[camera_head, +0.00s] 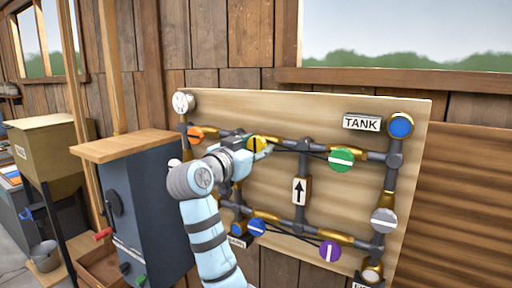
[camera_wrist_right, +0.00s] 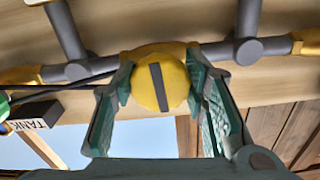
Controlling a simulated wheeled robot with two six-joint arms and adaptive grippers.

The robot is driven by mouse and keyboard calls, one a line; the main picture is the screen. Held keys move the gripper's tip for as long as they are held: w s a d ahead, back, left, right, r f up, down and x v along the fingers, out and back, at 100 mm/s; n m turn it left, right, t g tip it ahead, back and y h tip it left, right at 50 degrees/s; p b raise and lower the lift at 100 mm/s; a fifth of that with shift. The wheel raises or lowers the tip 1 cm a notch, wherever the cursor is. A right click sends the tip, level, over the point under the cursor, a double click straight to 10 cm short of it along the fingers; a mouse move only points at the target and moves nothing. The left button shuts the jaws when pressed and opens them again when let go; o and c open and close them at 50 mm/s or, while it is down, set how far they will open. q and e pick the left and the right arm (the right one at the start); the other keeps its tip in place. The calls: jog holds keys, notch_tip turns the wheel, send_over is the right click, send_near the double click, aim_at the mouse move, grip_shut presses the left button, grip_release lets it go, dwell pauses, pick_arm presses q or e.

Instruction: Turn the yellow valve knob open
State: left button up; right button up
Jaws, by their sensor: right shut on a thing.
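The yellow valve knob (camera_head: 257,142) sits on the upper pipe of the board, left of the green knob, partly hidden by my right gripper (camera_head: 258,149). In the right wrist view the yellow knob (camera_wrist_right: 160,87) is round, with a dark bar on its face. The bar runs across the pipe, slightly tilted. The green fingers of my right gripper (camera_wrist_right: 160,84) are shut on the knob from both sides. My left gripper is not in view.
The pipe board (camera_head: 410,125) also carries an orange knob (camera_head: 195,133), a green knob (camera_head: 341,160), a blue knob (camera_head: 256,227), a purple knob (camera_head: 330,251) and a grey knob (camera_head: 384,220). A TANK label (camera_head: 361,123) is at upper right. A dark cabinet (camera_head: 150,205) stands at left.

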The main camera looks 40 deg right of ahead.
jog(key=n+p, duration=0.3)
jog(key=n, duration=0.2)
jog(key=shift+r, duration=0.15)
jog(key=n+p, duration=0.6)
jog(key=shift+s+n, duration=0.15)
jog(key=shift+n, duration=0.25)
jog(key=n, duration=0.2)
jog(key=shift+n+p, duration=0.3)
jog(key=shift+p, duration=0.05)
jog(key=shift+n, duration=1.4)
jog(key=o, duration=1.2)
